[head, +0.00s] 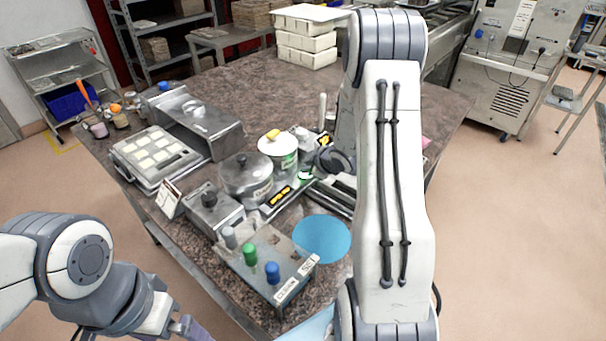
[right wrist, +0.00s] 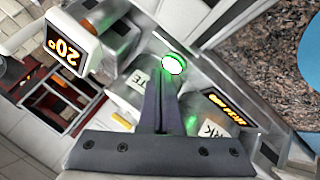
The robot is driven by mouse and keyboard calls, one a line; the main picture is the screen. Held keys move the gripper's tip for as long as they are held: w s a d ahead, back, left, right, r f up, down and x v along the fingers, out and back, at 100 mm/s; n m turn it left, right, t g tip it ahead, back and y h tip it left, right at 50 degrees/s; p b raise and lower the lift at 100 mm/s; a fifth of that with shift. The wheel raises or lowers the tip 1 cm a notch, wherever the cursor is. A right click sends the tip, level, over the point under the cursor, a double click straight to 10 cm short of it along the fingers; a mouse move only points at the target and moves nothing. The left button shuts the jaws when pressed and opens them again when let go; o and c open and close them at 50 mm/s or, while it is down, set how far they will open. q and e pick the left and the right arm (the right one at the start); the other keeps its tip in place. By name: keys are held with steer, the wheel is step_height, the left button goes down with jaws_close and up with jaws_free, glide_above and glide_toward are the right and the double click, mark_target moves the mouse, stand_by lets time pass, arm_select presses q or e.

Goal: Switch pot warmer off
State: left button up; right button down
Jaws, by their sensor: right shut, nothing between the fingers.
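The pot warmer (head: 268,212) stands mid-table with two lidded steel pots: a plain-lidded one (head: 246,178) and a white-topped one (head: 278,150) with a yellow knob. A round button lit green (right wrist: 173,64) sits on the warmer's edge panel; its glow also shows in the head view (head: 305,176). My right gripper (right wrist: 164,82) is shut and empty, its fingertips right by the button; I cannot tell whether they touch it.
An amber display (head: 280,196) is on the warmer front; a 20° display (right wrist: 68,44) shows in the wrist view. A box with coloured knobs (head: 268,262) and a blue disc (head: 322,239) lie nearer. A mould tray (head: 120,156) and steel cover (head: 213,138) are left.

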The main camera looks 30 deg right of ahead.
mark_target(307, 176)
stand_by(0.3)
steer(key=shift+f+b, duration=0.45)
steer(key=shift+r+p, duration=0.45)
step_height(307, 176, up, 6)
steer(key=p, duration=0.5)
stand_by(0.3)
